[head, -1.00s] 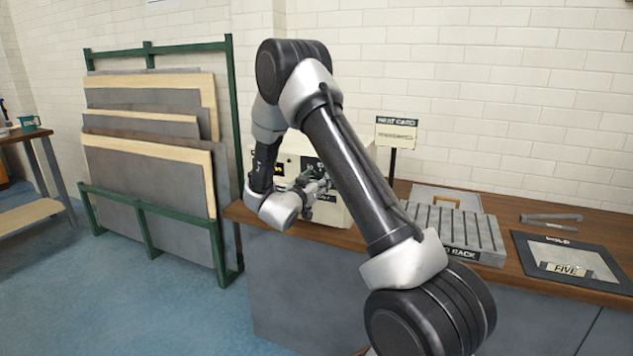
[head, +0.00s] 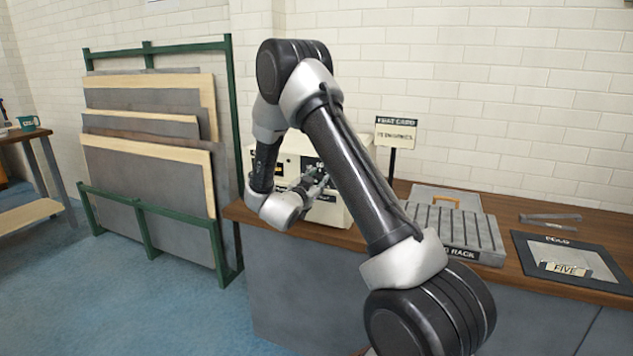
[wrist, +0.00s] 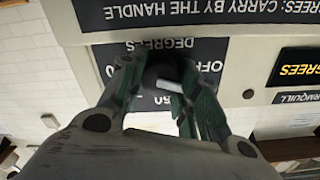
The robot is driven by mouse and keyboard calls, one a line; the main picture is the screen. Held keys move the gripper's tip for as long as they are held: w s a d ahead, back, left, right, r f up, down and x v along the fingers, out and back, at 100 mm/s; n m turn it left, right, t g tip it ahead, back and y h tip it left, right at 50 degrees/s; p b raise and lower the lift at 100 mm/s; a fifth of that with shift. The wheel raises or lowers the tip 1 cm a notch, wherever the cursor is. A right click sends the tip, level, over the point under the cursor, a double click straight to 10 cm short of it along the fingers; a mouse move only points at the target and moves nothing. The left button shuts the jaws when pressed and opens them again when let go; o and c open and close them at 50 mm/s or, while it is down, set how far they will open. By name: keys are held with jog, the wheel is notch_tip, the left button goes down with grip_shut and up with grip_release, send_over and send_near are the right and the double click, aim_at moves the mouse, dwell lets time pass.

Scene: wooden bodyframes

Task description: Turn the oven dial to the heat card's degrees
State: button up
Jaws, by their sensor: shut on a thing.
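The oven (head: 330,211) is a cream box on the left end of the wooden counter, partly hidden by my arm. The heat card (head: 396,134) stands on a dark post behind it; its lower line seems to end in "degrees", but the number is too small to read surely. In the wrist view the dark oven dial (wrist: 163,73) sits between my fingers, with a pale mark on it. The black dial plate (wrist: 139,69) reads upside down, with "OFF", "DEGREES" and "50" partly visible. My gripper (wrist: 165,84) is shut on the dial; it also shows in the head view (head: 319,182).
A grey slotted rack (head: 455,230) stands on the counter right of my arm. A dark framed panel (head: 572,260) marked "FIVE" lies farther right. A green rack of boards (head: 150,150) stands at left. Blue floor lies open before it.

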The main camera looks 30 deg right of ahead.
jog(key=shift+m, duration=0.4)
jog(key=o, duration=1)
